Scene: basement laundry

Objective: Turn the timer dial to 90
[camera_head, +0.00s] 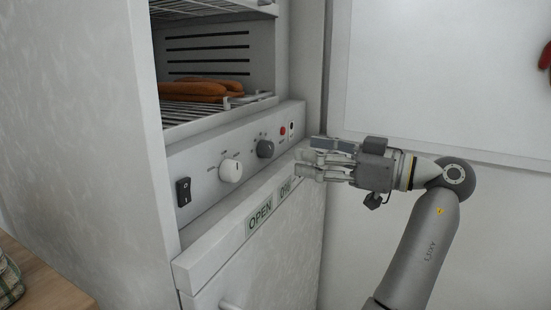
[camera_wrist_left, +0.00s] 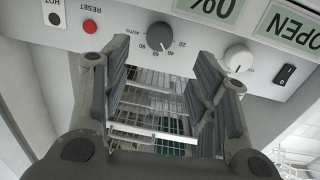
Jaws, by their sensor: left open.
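A dark grey dial (camera_head: 265,149) with printed numbers sits on the sloping white control panel (camera_head: 205,152). In the left wrist view the dial (camera_wrist_left: 160,37) appears upside down, with a light pointer mark that seems near 40. A white knob (camera_head: 231,170) sits to its left in the head view; its labels are too small to read. My left gripper (camera_head: 308,158) is open and empty, to the right of the dark dial and apart from it. In the left wrist view its fingers (camera_wrist_left: 160,58) are spread, with the dial just beyond their tips. My right gripper is not in view.
A red RESET button (camera_head: 283,131), a HOT light (camera_head: 292,126) and a black rocker switch (camera_head: 183,191) share the panel. A rack above holds orange-brown items (camera_head: 202,89). A white wall panel (camera_head: 450,75) stands behind the arm.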

